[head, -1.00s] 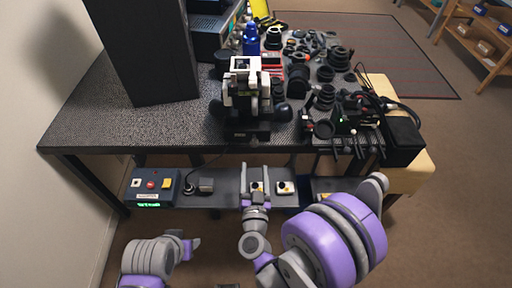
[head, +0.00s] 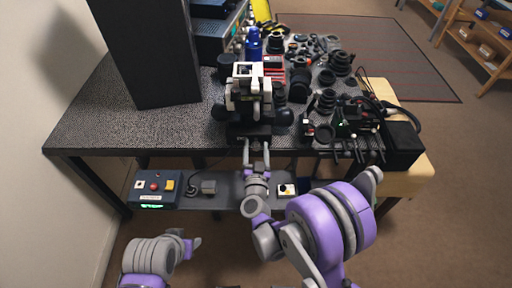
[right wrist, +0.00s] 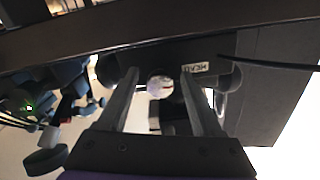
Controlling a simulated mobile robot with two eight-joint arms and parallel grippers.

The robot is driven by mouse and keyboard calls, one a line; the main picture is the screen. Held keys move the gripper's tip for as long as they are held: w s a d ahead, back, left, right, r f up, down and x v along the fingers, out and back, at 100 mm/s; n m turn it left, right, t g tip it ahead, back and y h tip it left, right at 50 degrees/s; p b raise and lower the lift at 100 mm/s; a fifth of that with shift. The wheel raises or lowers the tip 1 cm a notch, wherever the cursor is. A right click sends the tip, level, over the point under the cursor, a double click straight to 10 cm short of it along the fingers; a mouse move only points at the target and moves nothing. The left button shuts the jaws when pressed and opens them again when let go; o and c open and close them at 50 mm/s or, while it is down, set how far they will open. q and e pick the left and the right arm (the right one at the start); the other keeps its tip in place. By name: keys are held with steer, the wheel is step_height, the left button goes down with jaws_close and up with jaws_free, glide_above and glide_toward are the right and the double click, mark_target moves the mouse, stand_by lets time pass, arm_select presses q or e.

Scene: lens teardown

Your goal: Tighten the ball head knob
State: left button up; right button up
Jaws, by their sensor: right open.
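A white and black stand-like device (head: 247,95) sits at the table's front edge in the head view, with dark rounded knobs (head: 219,112) on both sides. In the right wrist view a pale round knob (right wrist: 160,87) shows between my fingers, in front of a dark body with a small white label (right wrist: 195,68). I cannot tell if this is the ball head knob. My right gripper (head: 256,147) is open, its fingers (right wrist: 157,92) on either side of the pale knob, with gaps showing. My left gripper (head: 193,244) is low at the left, away from the table; its jaws are unclear.
A tall black panel (head: 140,50) stands on the table (head: 90,125) at the left. A blue bottle (head: 253,43) and many dark lens parts (head: 325,100) crowd the right. A control box (head: 156,190) sits on the shelf (head: 225,192) below. The table's front left is clear.

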steer(key=shift+c, duration=0.2)
jaws_close()
steer(key=shift+m, duration=0.4)
steer(key=m+b, duration=0.2)
steer(key=shift+f+m, duration=0.1)
steer(key=shift+m, duration=0.3)
steer(key=m+b, duration=0.1)
steer(key=m, duration=0.3)
steer(key=shift+m, duration=0.3)
steer(key=m+b, duration=0.1)
steer(key=m, duration=0.3)
steer(key=m+b, duration=0.1)
steer(key=m, duration=0.4)
steer(key=shift+m, duration=0.3)
